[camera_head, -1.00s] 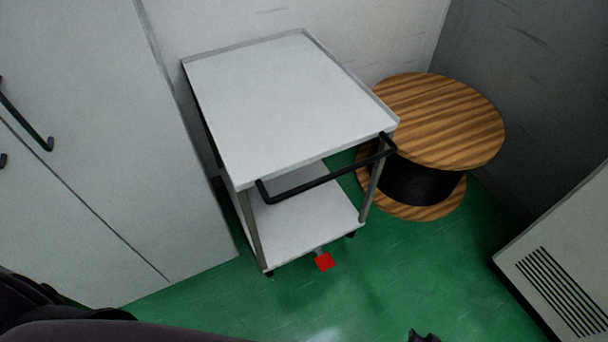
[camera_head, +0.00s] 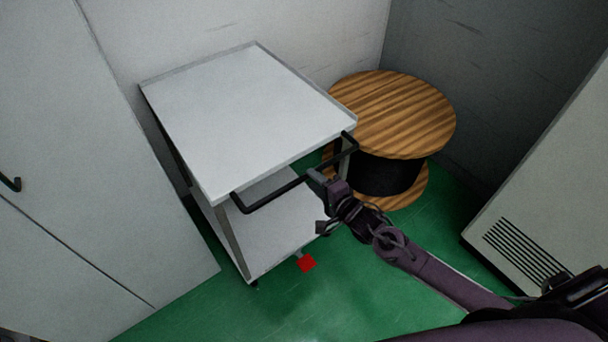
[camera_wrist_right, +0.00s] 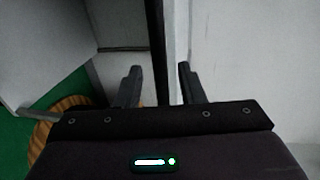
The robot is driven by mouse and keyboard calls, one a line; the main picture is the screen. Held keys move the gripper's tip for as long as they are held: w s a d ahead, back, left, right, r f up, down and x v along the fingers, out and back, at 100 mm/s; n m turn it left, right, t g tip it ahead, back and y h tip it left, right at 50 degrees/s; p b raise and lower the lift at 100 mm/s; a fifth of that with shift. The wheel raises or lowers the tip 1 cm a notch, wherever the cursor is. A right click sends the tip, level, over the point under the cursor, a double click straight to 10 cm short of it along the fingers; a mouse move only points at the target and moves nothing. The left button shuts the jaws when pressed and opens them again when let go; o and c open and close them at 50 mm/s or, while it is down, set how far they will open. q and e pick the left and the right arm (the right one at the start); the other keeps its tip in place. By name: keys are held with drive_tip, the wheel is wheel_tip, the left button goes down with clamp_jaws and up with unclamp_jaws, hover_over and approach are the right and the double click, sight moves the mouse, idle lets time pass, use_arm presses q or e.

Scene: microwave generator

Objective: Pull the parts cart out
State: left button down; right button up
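The parts cart (camera_head: 245,110) is a white two-shelf trolley with a flat top and a black bar handle (camera_head: 275,192) on its near side. A red pedal (camera_head: 307,263) sticks out low at its front. My right gripper (camera_head: 315,178) is at the right half of the handle. In the right wrist view the gripper (camera_wrist_right: 158,85) is open, and the dark handle bar (camera_wrist_right: 156,45) runs between its two fingers, with gaps showing on both sides. My left gripper is not in view.
A wooden cable spool (camera_head: 392,115) stands close to the cart's right side. A white cabinet (camera_head: 70,190) is close on the left, and a vented white unit (camera_head: 545,200) stands at the right. Green floor (camera_head: 330,300) in front of the cart is clear.

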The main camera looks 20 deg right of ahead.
sight(307, 176)
drive_tip(key=shift+x, duration=1.95)
drive_tip(key=shift+c, duration=0.5)
clamp_jaws()
